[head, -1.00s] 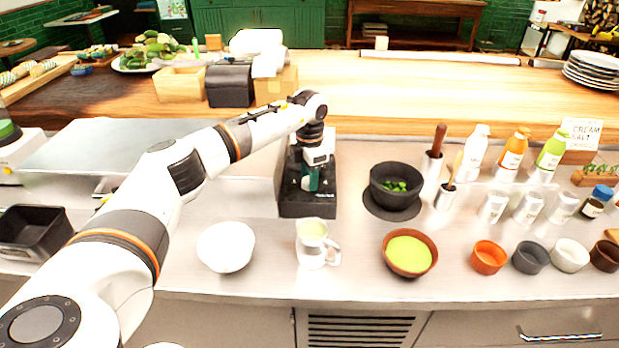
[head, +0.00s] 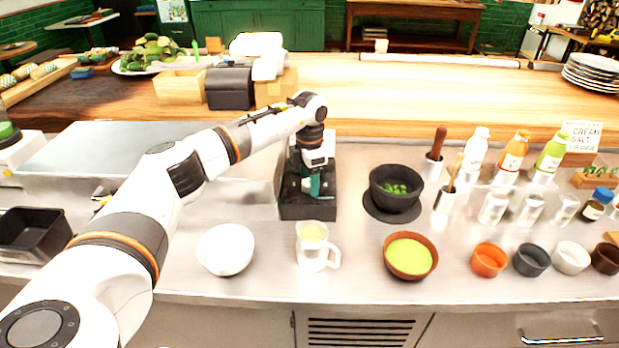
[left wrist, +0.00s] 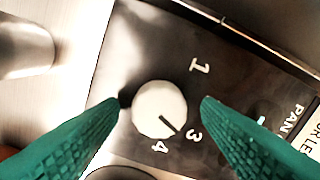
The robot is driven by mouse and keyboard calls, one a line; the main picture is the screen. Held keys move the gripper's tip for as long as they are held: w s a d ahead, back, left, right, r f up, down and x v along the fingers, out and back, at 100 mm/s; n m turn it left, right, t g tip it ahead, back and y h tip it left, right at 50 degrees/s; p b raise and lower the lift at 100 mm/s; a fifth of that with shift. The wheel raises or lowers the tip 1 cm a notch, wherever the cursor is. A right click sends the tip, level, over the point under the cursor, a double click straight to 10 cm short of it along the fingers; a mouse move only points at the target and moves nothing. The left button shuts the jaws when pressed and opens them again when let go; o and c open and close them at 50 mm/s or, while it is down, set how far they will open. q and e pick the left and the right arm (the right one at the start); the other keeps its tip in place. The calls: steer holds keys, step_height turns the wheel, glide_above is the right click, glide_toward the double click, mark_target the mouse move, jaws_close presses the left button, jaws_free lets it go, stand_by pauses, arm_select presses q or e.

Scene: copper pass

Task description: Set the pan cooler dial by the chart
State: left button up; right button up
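The dial is a round white knob (left wrist: 158,112) with a dark pointer line, on a black panel (left wrist: 140,50) in the left wrist view. The pointer aims between the printed 3 and 4. The 1 also shows; a 2 is not visible, and the right finger covers part of that side. Text reading PAN is at the right. My left gripper (left wrist: 163,99) is open, its green fingers on either side of the knob with small gaps. In the head view my left gripper (head: 312,187) is over the black unit (head: 308,211), hiding the knob. My right gripper is out of view.
A dark mortar (head: 396,188) is to the right. A card (head: 583,134) reading cream, salt, orange stands behind the bottles.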

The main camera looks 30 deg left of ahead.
mark_target(309, 182)
arm_select(q)
step_height(309, 182, up, 12)
steer(key=b, duration=0.2)
stand_by(0.4)
stand_by(0.5)
